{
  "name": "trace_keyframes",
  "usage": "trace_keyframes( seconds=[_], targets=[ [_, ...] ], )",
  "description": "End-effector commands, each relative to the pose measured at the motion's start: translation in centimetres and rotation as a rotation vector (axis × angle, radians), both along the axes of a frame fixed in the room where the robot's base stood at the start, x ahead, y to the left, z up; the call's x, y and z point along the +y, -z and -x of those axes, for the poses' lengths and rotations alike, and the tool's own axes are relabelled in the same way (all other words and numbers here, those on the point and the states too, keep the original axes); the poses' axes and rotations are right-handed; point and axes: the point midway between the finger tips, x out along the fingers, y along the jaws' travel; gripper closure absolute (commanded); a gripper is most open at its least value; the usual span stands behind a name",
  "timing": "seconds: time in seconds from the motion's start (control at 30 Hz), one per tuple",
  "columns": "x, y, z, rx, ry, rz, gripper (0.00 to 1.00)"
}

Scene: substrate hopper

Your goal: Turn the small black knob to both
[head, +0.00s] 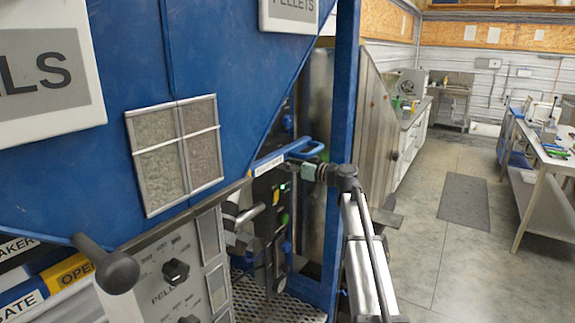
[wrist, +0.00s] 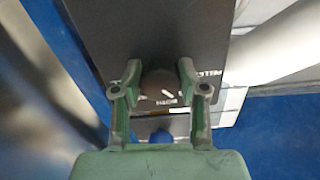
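The small black knob (wrist: 158,84) is round and dark with a short white pointer line, on a black panel (wrist: 125,30) in the wrist view. The pointer slants toward the lower right of that picture. Small white lettering sits around the knob, too blurred to read fully. My gripper (wrist: 159,70) has its two green fingers apart, one on each side of the knob, with narrow gaps showing. In the head view my gripper (head: 306,171) is at the upper part of the narrow black control box (head: 267,215), which has a green light. The knob cannot be made out there.
A blue handle bar (head: 305,149) runs just above my gripper, and a blue post (head: 343,90) stands close by. A pale pipe (wrist: 285,45) passes right of the panel. A larger panel with black knobs (head: 176,271) is at left. The aisle floor (head: 430,200) is open.

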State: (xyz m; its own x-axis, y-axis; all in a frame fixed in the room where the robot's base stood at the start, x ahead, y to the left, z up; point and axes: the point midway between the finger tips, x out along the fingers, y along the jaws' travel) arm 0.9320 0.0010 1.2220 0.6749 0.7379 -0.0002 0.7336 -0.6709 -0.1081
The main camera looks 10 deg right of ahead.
Motion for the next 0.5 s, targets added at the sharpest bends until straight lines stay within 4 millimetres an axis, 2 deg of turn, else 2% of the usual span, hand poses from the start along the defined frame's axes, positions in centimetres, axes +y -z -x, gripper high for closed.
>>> trace_keyframes(
  seconds=[0.03, 0.07, 0.5],
  targets=[
    [0.01, -0.01, 0.01, 0.0, -0.001, 0.0, 0.87],
    [0.01, -0.01, 0.01, 0.0, -0.001, 0.0, 0.95],
    [0.01, 0.09, -0.01, 0.04, -0.001, -0.038, 0.95]
  ],
)
